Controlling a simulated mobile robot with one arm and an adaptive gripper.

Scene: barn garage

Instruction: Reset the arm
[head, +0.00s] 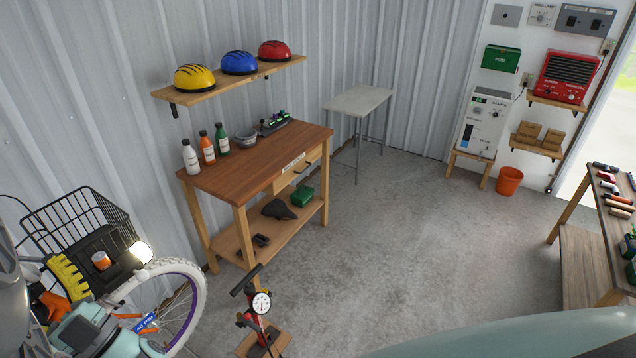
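Grey and teal parts at the bottom left edge look like links of my arm, cut off by the picture's edge. I cannot make out the gripper or its fingertips there. A bicycle front wheel (193,297) with a white tyre and purple rim stands beside these parts. A black wire basket (78,222) is above the wheel. An orange cup-like item (101,261) and a yellow toothed piece (68,278) are close to the arm parts. Whether they touch the arm I cannot tell.
A wooden workbench (262,158) with bottles stands along the wall, under a helmet shelf (232,82). A red floor pump (258,318) stands in front. A tool table (600,262) is at the right. The concrete floor (420,240) between is clear.

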